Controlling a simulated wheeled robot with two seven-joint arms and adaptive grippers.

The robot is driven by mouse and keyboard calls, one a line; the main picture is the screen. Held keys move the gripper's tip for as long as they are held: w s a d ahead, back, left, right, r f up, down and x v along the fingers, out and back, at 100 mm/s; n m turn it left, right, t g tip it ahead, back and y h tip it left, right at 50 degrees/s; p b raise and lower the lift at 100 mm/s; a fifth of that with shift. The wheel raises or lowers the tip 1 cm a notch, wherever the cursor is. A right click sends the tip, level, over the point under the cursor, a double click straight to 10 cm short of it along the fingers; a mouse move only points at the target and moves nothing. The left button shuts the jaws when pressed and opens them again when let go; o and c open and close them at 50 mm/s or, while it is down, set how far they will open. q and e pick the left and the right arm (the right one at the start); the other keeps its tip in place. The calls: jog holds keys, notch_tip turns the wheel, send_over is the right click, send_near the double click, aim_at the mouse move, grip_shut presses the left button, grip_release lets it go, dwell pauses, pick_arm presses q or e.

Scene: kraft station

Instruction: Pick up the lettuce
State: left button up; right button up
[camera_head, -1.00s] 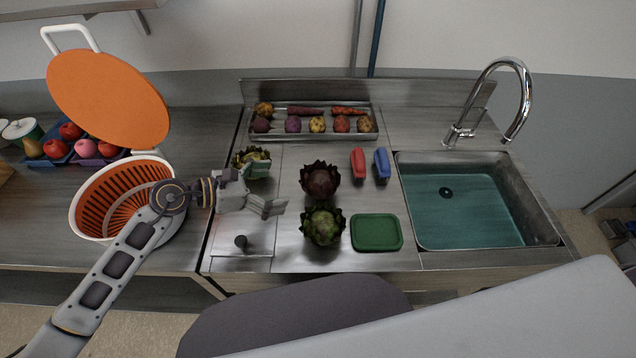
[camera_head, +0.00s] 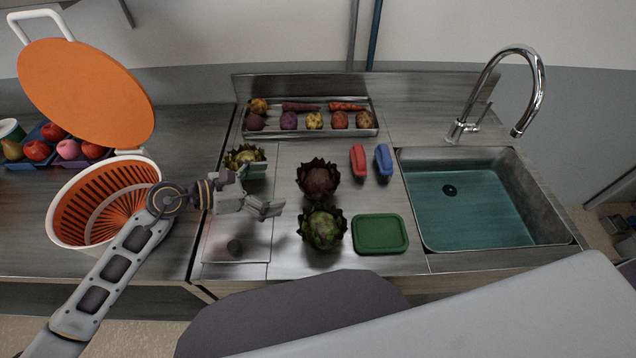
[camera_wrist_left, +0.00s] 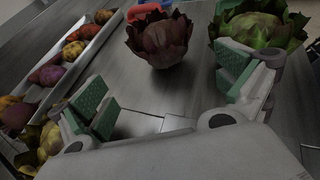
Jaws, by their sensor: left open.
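Three leafy, artichoke-like heads stand on the steel counter; I cannot tell for sure which is the lettuce. A dark purple head (camera_head: 318,178) is in the middle, with a green head (camera_head: 323,228) just in front of it. Another green-yellow head (camera_head: 244,157) is behind my left gripper, partly hidden by it. My left gripper (camera_head: 262,190) is open and empty, its fingers pointing right, left of the purple head and apart from it. In the left wrist view, the purple head (camera_wrist_left: 160,40) shows beyond the open fingers (camera_wrist_left: 168,92), and a green head (camera_wrist_left: 254,30) lies beyond the right finger.
A metal tray (camera_head: 376,118) of root vegetables is at the back. Red (camera_head: 358,160) and blue (camera_head: 383,161) items and a green lidded box (camera_head: 380,234) lie beside the sink (camera_head: 480,252). An orange basket (camera_head: 68,210) with raised lid (camera_head: 88,90) stands left.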

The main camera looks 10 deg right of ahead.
aim_at(303, 184)
pick_arm(q)
jog(key=shift+w+d+f, duration=0.1)
jog(key=shift+d+f, duration=0.05)
jog(key=shift+d, duration=0.35)
jog(key=shift+d+f, duration=0.1)
jog(key=shift+d, duration=0.2)
jog(key=shift+p+x, duration=0.45)
jog(key=shift+x, duration=2.7)
jog(key=shift+w+d+f, duration=0.1)
jog(key=shift+d, duration=0.05)
pick_arm(e)
jog(key=shift+s+a+r, duration=0.4)
jog(key=shift+a+r, duration=0.2)
pick_arm(q)
jog(key=shift+d, duration=0.1)
